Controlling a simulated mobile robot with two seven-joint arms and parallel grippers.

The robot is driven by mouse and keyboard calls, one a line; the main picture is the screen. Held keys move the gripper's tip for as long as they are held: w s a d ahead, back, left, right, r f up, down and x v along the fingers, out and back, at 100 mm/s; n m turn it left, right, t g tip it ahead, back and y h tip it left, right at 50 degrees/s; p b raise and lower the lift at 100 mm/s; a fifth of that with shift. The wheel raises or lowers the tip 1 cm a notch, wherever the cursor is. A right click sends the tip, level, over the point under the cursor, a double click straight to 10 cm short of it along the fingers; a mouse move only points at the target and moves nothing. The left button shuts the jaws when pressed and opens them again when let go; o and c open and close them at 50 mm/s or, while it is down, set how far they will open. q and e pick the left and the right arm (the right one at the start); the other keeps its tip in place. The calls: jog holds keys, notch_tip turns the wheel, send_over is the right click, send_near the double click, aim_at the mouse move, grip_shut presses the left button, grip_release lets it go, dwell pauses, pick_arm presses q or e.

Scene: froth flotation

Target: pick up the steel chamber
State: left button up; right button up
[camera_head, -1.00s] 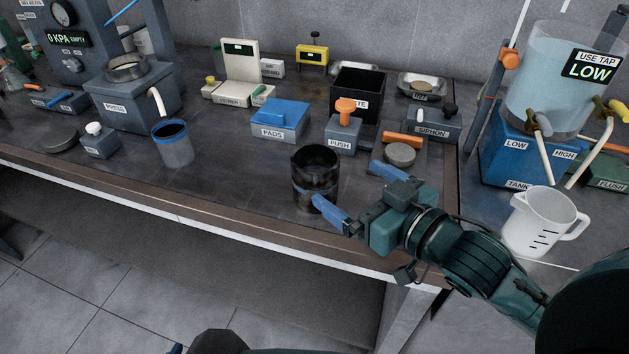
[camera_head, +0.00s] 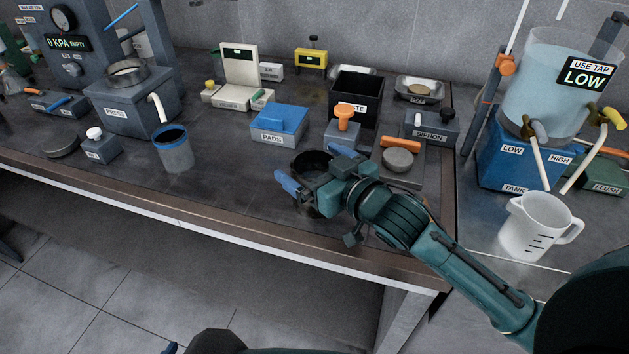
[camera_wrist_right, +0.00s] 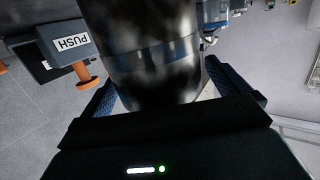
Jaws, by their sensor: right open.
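The steel chamber (camera_head: 309,160), a dark, mottled, open-topped cylinder, stands near the table's front edge in the head view. My right gripper (camera_head: 316,168) covers much of it, with one blue finger on its left and one on its far right. In the right wrist view the chamber (camera_wrist_right: 150,62) fills the middle, between the two blue fingers of my open right gripper (camera_wrist_right: 160,85). A pale gap shows beside the right finger; contact on the left cannot be told. My left gripper is out of view.
Behind the chamber are the blue PADS box (camera_head: 280,125), the orange-knobbed PUSH block (camera_head: 343,135) and a dark open bin (camera_head: 357,90). A grey disc (camera_head: 398,160) lies close to the right. A blue-rimmed cup (camera_head: 174,152) stands left, with clear tabletop between.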

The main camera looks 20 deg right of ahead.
jog(key=shift+c, duration=0.4)
jog(key=c, duration=1.5)
jog(key=shift+r, duration=0.2)
jog(key=shift+c, duration=0.3)
